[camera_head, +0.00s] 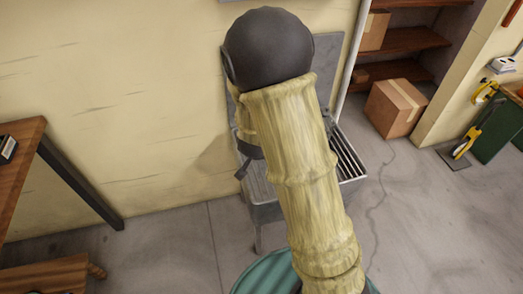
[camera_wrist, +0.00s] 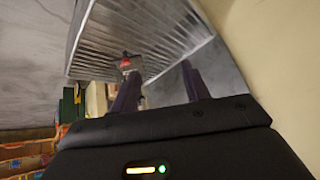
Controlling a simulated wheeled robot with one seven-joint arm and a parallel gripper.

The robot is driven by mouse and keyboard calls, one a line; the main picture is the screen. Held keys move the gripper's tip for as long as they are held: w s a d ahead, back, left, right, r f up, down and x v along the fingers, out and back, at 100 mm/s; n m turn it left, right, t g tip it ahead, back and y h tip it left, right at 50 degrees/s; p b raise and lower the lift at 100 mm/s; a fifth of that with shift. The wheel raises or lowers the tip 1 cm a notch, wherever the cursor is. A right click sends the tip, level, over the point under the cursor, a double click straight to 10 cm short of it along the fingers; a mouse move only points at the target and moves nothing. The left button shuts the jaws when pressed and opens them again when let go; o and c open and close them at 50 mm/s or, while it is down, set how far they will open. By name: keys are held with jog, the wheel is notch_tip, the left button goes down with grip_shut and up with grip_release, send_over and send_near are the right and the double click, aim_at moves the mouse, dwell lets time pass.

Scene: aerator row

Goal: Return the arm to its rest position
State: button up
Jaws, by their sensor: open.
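My arm (camera_head: 300,180) reaches up and forward through the middle of the head view, in a pale yellow sleeve with a dark round joint at its top. It hides much of the metal sink stand (camera_head: 352,165) against the wall. My gripper (camera_wrist: 158,72) shows in the wrist view with its two dark fingers apart and nothing seen between them. The ribbed metal surface (camera_wrist: 185,35) of the stand is beyond the fingers. In the head view only a small dark part of the hand shows left of the sleeve, near the stand.
A wooden table (camera_head: 22,165) stands at the left, with a wooden stool (camera_head: 45,275) below. A cardboard box (camera_head: 395,107) sits on the floor by the shelves (camera_head: 405,40). A teal round thing (camera_head: 265,275) is at the bottom. Open floor (camera_head: 430,220) lies at the right.

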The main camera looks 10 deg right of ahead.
jog(key=s+d+r+n+g+y+p, duration=0.1)
jog(key=s+r+n+g+y+p, duration=0.1)
jog(key=s+r+n+p, duration=0.4)
jog(key=s+r+g+p, duration=0.1)
jog(key=s+r+p, duration=0.3)
jog(key=s+r, duration=0.5)
notch_tip(320, 180, up, 3)
jog(key=shift+s+d+r+n+g+y, duration=0.15)
jog(key=shift+s+d+n+g+y, duration=0.15)
jog(key=shift+s+d+n+g, duration=0.1)
